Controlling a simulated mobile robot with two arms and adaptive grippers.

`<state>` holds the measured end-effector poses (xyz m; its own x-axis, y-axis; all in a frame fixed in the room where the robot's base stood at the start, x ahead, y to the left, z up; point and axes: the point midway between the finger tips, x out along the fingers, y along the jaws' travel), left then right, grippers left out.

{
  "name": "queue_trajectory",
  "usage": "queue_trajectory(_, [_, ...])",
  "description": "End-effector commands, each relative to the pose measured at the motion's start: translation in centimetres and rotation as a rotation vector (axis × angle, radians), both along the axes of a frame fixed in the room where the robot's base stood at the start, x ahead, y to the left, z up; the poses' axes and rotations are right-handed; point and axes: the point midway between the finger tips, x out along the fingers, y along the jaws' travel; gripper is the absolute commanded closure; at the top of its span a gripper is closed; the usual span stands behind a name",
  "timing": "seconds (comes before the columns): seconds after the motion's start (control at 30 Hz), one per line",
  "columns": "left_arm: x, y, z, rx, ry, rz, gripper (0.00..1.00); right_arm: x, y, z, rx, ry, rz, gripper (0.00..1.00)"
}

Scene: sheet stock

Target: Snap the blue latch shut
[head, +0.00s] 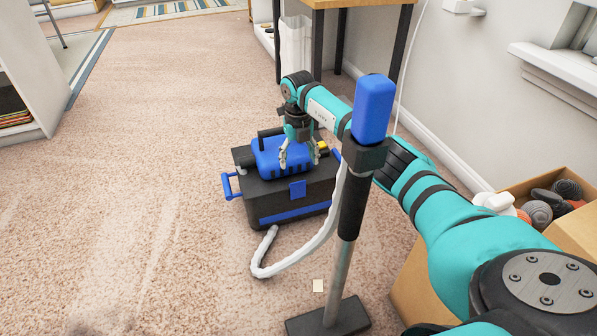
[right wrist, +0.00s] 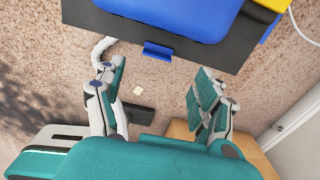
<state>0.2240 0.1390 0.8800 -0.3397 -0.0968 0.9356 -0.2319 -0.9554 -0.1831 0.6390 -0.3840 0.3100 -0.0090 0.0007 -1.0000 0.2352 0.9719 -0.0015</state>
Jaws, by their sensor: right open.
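The blue latch (head: 297,188) is on the upper front of a black box (head: 262,202) standing on the carpet. In the right wrist view the latch (right wrist: 157,50) juts out past the box's dark edge; how far it is tilted is hard to tell. My right gripper (head: 300,156) is open and empty, above the box's top near its front. In the right wrist view its two fingers (right wrist: 155,78) spread on either side below the latch, apart from it. A blue case (head: 268,152) lies on the box, partly hidden by the gripper. My left gripper is not in view.
An upright pole with a blue head (head: 373,105) and black foot (head: 328,318) stands in front, right of the box. A white hose (head: 290,268) curls on the carpet. A cardboard box (head: 540,183) stands by the right wall. Carpet on the left is clear.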

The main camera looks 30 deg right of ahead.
Motion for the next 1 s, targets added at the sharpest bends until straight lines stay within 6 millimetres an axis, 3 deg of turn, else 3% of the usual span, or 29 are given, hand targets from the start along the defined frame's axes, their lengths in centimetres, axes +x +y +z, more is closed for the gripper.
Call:
queue_trajectory(0.1, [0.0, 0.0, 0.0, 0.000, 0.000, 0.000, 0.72, 0.1, -0.1, 2.1, 0.000, -0.002, -0.001, 0.29])
queue_trajectory(0.27, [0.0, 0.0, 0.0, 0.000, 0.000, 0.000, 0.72, 0.0, -0.1, 3.5, -0.001, -0.001, -0.001, 0.29])
queue_trajectory(0.87, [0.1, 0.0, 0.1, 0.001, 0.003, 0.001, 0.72, 0.0, -0.1, 3.8, 0.000, 0.001, -0.001, 0.29])
queue_trajectory(0.97, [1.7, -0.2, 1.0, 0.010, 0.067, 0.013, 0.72, 0.0, -0.1, 5.0, 0.000, 0.000, -0.001, 0.29])
queue_trajectory(1.0, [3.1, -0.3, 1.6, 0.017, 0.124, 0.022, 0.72, 0.0, -0.1, 5.9, 0.000, 0.000, -0.001, 0.29])
